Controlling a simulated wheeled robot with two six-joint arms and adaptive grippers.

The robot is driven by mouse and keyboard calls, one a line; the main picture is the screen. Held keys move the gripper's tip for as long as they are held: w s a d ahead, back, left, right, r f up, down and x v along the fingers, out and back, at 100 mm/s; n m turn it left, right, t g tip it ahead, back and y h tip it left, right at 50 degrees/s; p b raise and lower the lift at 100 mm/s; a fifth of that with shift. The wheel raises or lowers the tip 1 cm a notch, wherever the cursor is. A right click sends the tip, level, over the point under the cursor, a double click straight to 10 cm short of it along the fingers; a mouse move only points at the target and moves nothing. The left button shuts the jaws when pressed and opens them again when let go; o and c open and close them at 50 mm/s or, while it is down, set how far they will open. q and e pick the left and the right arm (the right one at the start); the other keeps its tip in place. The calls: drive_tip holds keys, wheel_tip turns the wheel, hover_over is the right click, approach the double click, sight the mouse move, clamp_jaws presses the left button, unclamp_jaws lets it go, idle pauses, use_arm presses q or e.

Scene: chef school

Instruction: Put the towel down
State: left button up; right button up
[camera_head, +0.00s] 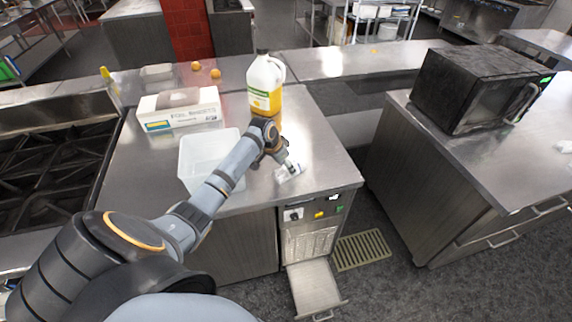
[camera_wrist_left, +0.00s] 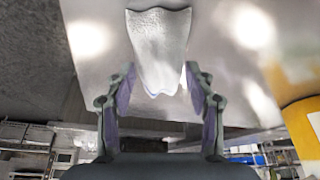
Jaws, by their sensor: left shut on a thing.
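The towel (camera_head: 289,174) is a small white cloth at the front right of the steel counter (camera_head: 258,191). My left gripper (camera_head: 289,166) reaches over the counter from the left and is shut on the towel. In the left wrist view the towel (camera_wrist_left: 160,45) extends from between the two fingers of the left gripper (camera_wrist_left: 162,85), against the counter surface. I cannot tell how much of the towel rests on the counter. My right gripper is in neither view.
A clear plastic tub (camera_head: 207,150) stands left of my gripper. A jug of yellow liquid (camera_head: 265,83) stands behind it, and a white box (camera_head: 180,109) is at the back left. An open drawer (camera_head: 315,287) juts out below. A black microwave (camera_head: 470,85) is on the right counter.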

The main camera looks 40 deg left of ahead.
use_arm(q)
drive_tip(key=shift+f, duration=0.15)
drive_tip(key=o, duration=1.2)
drive_tip(key=b+v, duration=0.1)
drive_tip(key=v, duration=1.1)
drive_tip(key=shift+b, duration=0.3)
